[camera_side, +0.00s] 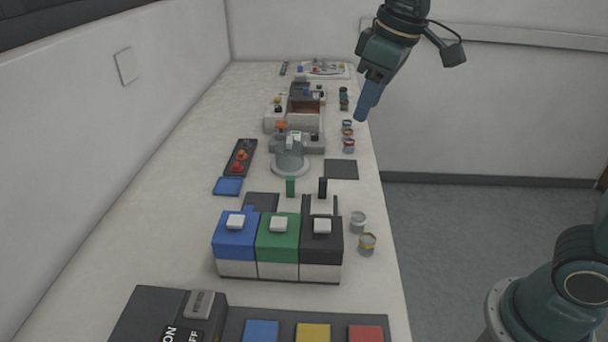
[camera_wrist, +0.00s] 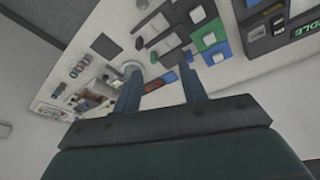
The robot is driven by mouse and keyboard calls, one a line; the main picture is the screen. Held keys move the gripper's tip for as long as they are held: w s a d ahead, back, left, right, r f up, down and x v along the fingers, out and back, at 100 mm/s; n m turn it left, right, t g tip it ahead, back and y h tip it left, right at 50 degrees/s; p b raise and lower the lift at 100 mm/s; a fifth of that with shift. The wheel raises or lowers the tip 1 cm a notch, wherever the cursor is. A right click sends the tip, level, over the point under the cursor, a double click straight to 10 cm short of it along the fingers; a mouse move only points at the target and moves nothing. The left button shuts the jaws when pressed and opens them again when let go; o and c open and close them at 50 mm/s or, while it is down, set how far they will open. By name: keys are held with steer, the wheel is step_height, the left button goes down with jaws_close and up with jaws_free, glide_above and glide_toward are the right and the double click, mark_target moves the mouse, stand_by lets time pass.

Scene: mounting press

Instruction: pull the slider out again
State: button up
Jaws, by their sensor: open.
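A three-part unit of blue (camera_side: 236,240), green (camera_side: 277,240) and black (camera_side: 321,242) blocks with white tops stands on the table. Behind it a green upright tab (camera_side: 290,187) and a black upright tab (camera_side: 323,188) stick up; I cannot tell which part is the slider. A grey press-like device (camera_side: 290,160) with a round base stands farther back. My gripper (camera_side: 365,112) is open and empty, high above the table's right edge, apart from all of these. In the wrist view my gripper (camera_wrist: 160,72) shows two parted fingers, with the green block (camera_wrist: 208,39) beyond them.
A box-like machine (camera_side: 305,110) stands farther back, with small tins (camera_side: 348,146) along the right edge. Two more tins (camera_side: 358,221) stand beside the black block. A button panel (camera_side: 313,332) is in front. Floor lies open to the right.

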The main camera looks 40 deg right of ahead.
steer(key=w+a+f+n+g, duration=0.15)
steer(key=w+a+f, duration=0.35)
steer(key=w, duration=0.5)
steer(key=n+g, duration=0.2)
steer(key=n, duration=0.2)
glide_above(248, 208)
step_height(248, 208, down, 9)
steer(key=shift+m+t, duration=0.25)
step_height(248, 208, down, 14)
steer(key=shift+r, duration=0.1)
steer(key=shift+c, duration=0.2)
jaws_close()
